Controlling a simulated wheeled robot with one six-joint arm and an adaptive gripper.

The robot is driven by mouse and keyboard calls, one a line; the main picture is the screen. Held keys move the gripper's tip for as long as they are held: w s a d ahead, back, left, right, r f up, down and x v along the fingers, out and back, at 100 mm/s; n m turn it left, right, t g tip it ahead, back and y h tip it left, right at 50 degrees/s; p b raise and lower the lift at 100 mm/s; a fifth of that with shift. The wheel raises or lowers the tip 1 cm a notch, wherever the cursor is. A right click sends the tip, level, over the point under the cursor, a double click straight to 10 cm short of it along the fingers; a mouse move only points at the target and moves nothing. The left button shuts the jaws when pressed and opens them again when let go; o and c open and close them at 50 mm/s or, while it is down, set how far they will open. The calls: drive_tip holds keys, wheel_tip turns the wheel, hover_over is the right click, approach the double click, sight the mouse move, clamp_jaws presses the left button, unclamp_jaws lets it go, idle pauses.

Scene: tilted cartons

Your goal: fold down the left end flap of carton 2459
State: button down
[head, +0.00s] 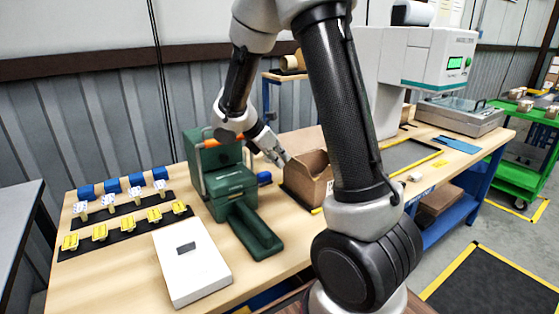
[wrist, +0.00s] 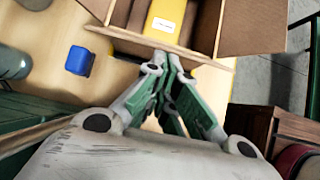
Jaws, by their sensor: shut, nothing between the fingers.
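A brown open-topped carton (head: 312,192) stands on the table to the right of the green machine; I cannot read a number on it. In the wrist view the carton (wrist: 185,50) shows from above with a yellow item (wrist: 166,18) bearing a white label inside. One flap (wrist: 253,27) spreads out to the right, and a smaller flap (wrist: 98,8) shows at the upper left. My gripper (head: 284,160) is at the carton's left side in the head view. In the wrist view my gripper (wrist: 172,62) is shut and empty, its tips near the carton's near edge; contact is unclear.
The green machine (head: 222,172) stands close to the left of my gripper. A blue block (wrist: 79,61) lies beside the carton. My arm hides part of the carton's right side.

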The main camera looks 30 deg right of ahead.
drive_tip(key=d+y, duration=0.1)
drive_tip(key=d+r+y, duration=0.1)
drive_tip(key=y, duration=0.1)
drive_tip(key=d+r+y, duration=0.1)
drive_tip(key=y, duration=0.1)
drive_tip(key=shift+w+d+r, duration=0.1)
drive_tip(key=shift+d+r, duration=0.15)
drive_tip(key=shift+d, duration=0.15)
drive_tip(key=shift+d+r+y, duration=0.25)
drive_tip(key=shift+d+y, duration=0.5)
drive_tip(key=shift+y, duration=0.15)
drive_tip(key=d+y, duration=0.2)
drive_tip(key=shift+w+d+y, duration=0.1)
drive_tip(key=shift+d+y, duration=0.05)
drive_tip(key=shift+y, duration=0.25)
drive_tip(key=d+f+y, duration=0.4)
drive_tip(key=d+y, duration=0.3)
drive_tip(key=shift+d+g+y, duration=0.3)
drive_tip(key=shift+y, duration=0.1)
drive_tip(key=shift+w+r, duration=0.1)
